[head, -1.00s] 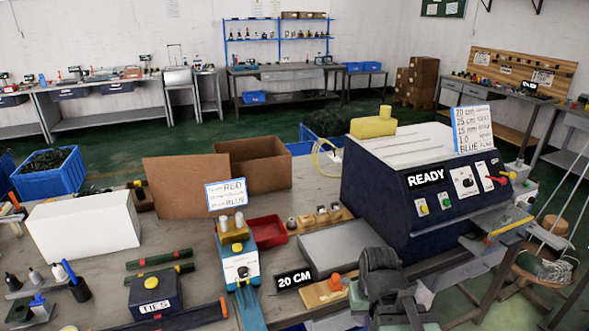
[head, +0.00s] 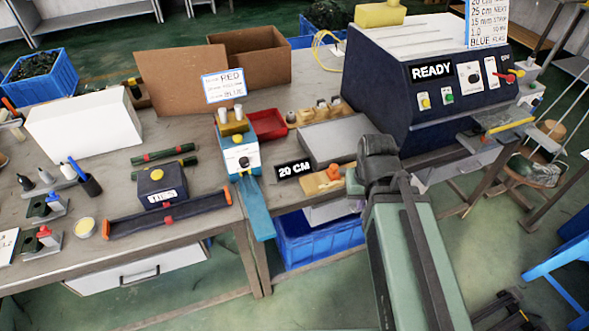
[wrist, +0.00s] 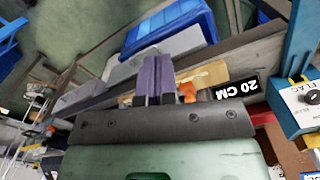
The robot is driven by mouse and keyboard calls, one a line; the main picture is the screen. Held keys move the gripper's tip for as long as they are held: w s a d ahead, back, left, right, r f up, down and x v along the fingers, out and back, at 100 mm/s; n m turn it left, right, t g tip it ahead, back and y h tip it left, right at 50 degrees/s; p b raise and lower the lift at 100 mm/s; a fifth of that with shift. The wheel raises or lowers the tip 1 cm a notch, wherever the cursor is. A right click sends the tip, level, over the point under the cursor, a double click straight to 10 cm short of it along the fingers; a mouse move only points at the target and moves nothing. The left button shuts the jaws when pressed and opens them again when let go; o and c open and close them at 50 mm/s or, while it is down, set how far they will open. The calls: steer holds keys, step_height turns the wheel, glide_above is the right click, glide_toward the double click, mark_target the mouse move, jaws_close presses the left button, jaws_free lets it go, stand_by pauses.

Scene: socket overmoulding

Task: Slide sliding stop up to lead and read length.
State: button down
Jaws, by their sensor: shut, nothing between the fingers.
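An orange knob (head: 333,172), which looks like the sliding stop, sits on a light wooden board (head: 314,187) beside a black "20 CM" sign (head: 294,170). In the wrist view the knob (wrist: 187,91) shows just right of my gripper (wrist: 156,62), with the sign (wrist: 236,91) further right. The purple fingers are together and empty; they appear beside the knob, and contact cannot be told. In the head view my dark wrist is right of the board and the fingers are hidden. I cannot make out a lead at the stop.
A grey slab (head: 341,140) lies behind the board. The dark blue "READY" machine (head: 425,85) stands behind right. A blue device (head: 238,155) stands left of the sign. A blue crate (head: 315,243) is below the table edge.

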steer(key=w+d+f+m+t+y+b, duration=0.1)
steer(key=w+d+t+y, duration=0.1)
steer(key=w+d, duration=0.35)
steer(key=w+d+t+y+b, duration=0.1)
steer(key=w+d+y+b, duration=0.15)
steer(key=w, duration=0.55)
steer(key=t+b, duration=0.2)
steer(key=b, duration=0.6)
glide_above(343, 179)
steer(key=shift+n, duration=0.4)
steer(key=f, duration=0.7)
steer(key=shift+d+f, duration=0.2)
steer(key=shift+d, duration=0.2)
steer(key=shift+a, duration=0.4)
